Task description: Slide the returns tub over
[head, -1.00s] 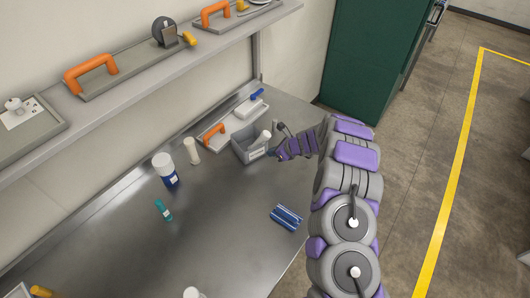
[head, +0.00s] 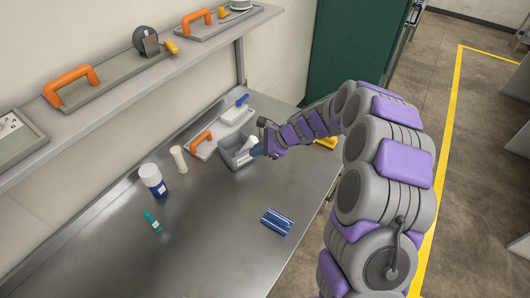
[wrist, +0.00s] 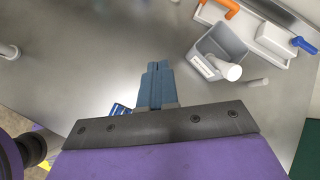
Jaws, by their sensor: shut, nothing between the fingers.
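The returns tub is a small grey open box (head: 231,161) with a white label on its near side, standing on the steel bench. It also shows at the upper right of the wrist view (wrist: 210,46). A white bottle (wrist: 229,72) leans in it, its end reaching the rim. My gripper (head: 257,151) is beside the tub, at its right in the head view. In the wrist view its blue fingers (wrist: 157,66) are together and empty, left of the tub with bench showing between. Contact cannot be told from the head view.
A white tray (head: 222,128) with an orange handle and blue item lies behind the tub. A cream cylinder (head: 179,159), a blue-white bottle (head: 153,180), a teal vial (head: 152,222) and a blue striped pack (head: 277,222) stand or lie around.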

